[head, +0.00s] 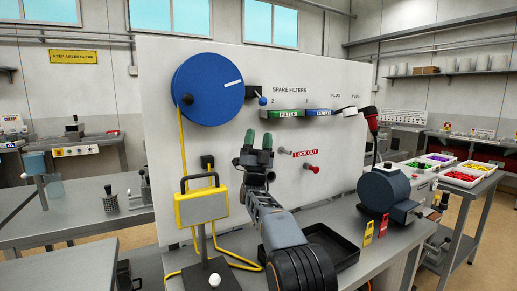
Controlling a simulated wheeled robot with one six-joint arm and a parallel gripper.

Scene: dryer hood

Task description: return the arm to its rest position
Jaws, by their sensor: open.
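My gripper (257,151) is in the middle of the head view, with its two green-tipped fingers pointing up. The fingers stand apart with a gap between them, and nothing shows between them. My arm (272,220) reaches up from the lower middle of the view. Behind the gripper is a white panel (190,60). The gripper appears below the green filter (288,114) and left of the red lockout knob (310,168). I cannot tell how far it is from the panel.
A blue disc (215,85) is on the panel, and a yellow box (203,205) stands left of my arm. A black tray (335,248) and a blue-grey machine (384,190) are on the bench to the right. A blue filter (318,112) hangs beside the green one.

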